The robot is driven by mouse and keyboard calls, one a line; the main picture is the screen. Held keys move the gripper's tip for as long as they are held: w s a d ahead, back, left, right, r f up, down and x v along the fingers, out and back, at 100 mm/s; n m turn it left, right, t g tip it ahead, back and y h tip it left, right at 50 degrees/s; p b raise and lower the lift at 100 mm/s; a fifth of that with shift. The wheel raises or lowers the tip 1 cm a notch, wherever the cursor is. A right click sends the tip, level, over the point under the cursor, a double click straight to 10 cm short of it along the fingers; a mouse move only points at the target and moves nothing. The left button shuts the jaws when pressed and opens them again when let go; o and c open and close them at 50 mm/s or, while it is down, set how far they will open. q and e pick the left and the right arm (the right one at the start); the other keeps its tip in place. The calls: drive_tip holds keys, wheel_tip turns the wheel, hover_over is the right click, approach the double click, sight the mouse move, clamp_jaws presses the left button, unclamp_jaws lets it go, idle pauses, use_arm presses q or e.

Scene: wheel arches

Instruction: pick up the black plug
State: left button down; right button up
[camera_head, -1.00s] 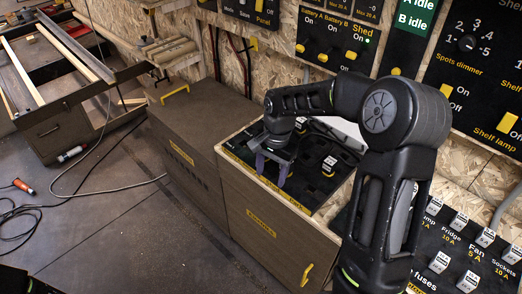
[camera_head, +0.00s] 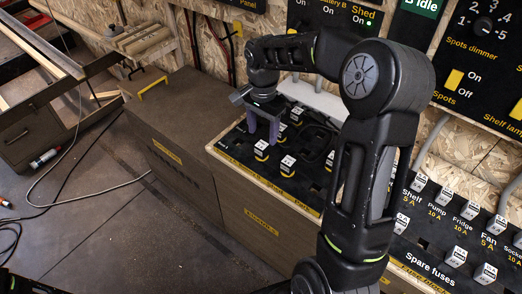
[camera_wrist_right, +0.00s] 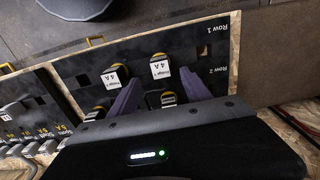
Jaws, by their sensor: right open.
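Several small black plugs with white labels and yellow bands stand on the black board of the near cabinet. In the head view, one plug (camera_head: 262,150) is at the left and another (camera_head: 287,166) is nearer the front. My right gripper (camera_head: 263,128) is open, its purple fingers pointing down over the left part of the board. In the right wrist view, the right gripper (camera_wrist_right: 160,95) has its fingers spread, with plugs labelled 4 A (camera_wrist_right: 162,69) (camera_wrist_right: 113,76) just beyond them. Nothing is seen held. Which plug is meant cannot be told. My left gripper is not in view.
The board (camera_head: 232,153) has a pale wooden rim. Spare fuses (camera_head: 456,257) stand on a panel at right. Switch panels (camera_head: 478,35) cover the wall behind. Cables lie on the floor at left.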

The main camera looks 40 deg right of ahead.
sight(262, 145)
drive_tip(key=shift+f, duration=0.9)
drive_tip(key=shift+f, duration=0.1)
wheel_tip(262, 145, down, 5)
drive_tip(key=shift+a+p, duration=0.1)
drive_tip(key=shift+p, duration=0.35)
drive_tip(key=shift+c, duration=0.5)
clamp_jaws()
